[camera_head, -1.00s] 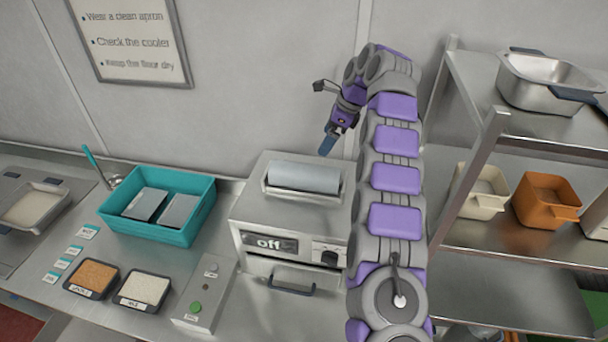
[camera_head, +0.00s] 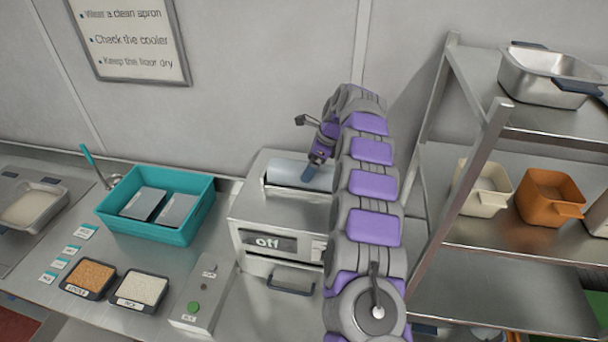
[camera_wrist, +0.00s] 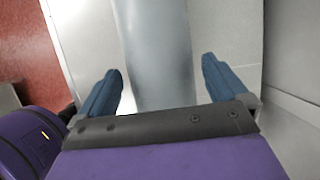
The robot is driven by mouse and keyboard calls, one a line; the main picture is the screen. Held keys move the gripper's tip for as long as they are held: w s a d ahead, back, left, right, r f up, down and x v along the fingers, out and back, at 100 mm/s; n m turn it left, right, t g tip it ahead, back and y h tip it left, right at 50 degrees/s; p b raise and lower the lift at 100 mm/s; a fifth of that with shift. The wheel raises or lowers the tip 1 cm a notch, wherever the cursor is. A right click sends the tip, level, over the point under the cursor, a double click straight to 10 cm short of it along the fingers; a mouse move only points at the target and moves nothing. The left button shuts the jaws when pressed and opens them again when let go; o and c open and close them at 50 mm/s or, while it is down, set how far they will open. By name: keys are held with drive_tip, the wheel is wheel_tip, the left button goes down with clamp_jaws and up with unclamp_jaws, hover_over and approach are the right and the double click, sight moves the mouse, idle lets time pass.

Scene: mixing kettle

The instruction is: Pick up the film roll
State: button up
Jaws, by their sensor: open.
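The film roll (camera_head: 292,172) is a pale grey-blue cylinder lying on top of the metal machine marked "off" (camera_head: 268,242). My gripper (camera_head: 308,174) is at the right part of the roll in the head view, pointing down, and my arm hides some of that end. In the wrist view the roll (camera_wrist: 158,50) runs away from me between the two blue fingers of my gripper (camera_wrist: 158,92). The fingers are open, one on each side, with a gap visible on both sides. I cannot tell how far down they reach.
A teal bin (camera_head: 160,232) with grey flat items stands left of the machine. Trays of grains (camera_head: 90,276) and a button box (camera_head: 205,295) are in front. A metal shelf (camera_head: 480,190) with pans stands at the right. The wall is close behind.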

drive_tip(key=x, duration=0.4)
drive_tip(key=shift+f, duration=0.1)
drive_tip(key=c, duration=1.1)
